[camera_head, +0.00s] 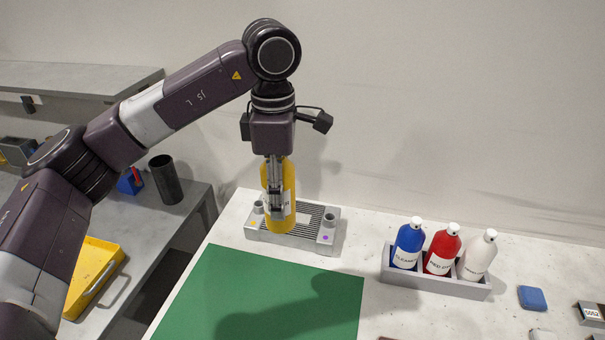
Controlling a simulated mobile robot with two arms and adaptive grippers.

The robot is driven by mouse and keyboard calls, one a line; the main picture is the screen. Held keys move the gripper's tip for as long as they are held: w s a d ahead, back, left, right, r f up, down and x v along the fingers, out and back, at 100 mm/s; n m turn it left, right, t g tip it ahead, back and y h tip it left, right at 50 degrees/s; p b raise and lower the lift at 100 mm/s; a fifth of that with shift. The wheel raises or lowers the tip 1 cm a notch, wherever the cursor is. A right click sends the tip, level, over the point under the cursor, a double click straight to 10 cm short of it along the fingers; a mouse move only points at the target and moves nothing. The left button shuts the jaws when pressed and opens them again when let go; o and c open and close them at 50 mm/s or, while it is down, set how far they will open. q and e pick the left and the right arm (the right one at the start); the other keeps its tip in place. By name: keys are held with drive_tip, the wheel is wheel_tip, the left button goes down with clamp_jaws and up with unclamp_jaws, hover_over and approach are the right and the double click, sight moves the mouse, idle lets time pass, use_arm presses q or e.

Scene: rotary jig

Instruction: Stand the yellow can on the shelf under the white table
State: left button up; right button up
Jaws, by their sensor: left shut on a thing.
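The yellow can (288,190) is upright with a pale label, at the grey slotted jig (262,236) on the white table (370,225). My left gripper (276,205) points straight down and is shut on the yellow can, with its fingers in front of the can's near side. The can's base overlaps the jig in the picture; I cannot tell whether it touches it. My right gripper is not in view. The shelf under the white table is not visible from here.
A green mat (270,295) lies in front of the jig. A grey caddy (437,283) with blue, red and white bottles stands to the right, near a blue block (532,298). A grey bench at left holds a yellow tray (95,275) and a dark cup (165,180).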

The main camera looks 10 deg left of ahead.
use_arm(q)
drive_tip(key=s+a+f+m, duration=0.4)
drive_tip(key=s+f+m, duration=0.7)
drive_tip(key=m, duration=0.9)
drive_tip(key=shift+s, duration=1.5)
drive_tip(key=shift+w+r, duration=0.1)
